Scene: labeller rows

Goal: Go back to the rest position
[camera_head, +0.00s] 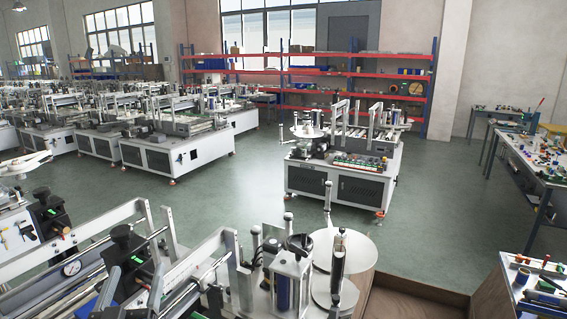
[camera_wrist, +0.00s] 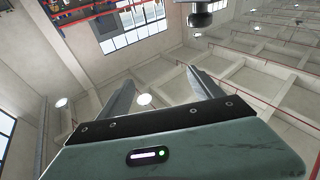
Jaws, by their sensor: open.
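My gripper (camera_wrist: 160,80) shows in the wrist view with its two grey fingers spread apart and nothing between them. Its body is grey-green with a dark plate across it and a small lit indicator. The wrist camera looks up past the fingers at the ceiling and upper walls. I cannot make out my gripper for certain in the head view.
A labeller machine (camera_head: 342,165) stands alone on the open green floor (camera_head: 440,225). Nearer machine parts with round discs (camera_head: 345,250) fill the bottom of the head view. More labellers (camera_head: 175,145) stand in rows at left. Red-beamed shelves (camera_head: 310,75) line the back; a workbench (camera_head: 530,160) stands right.

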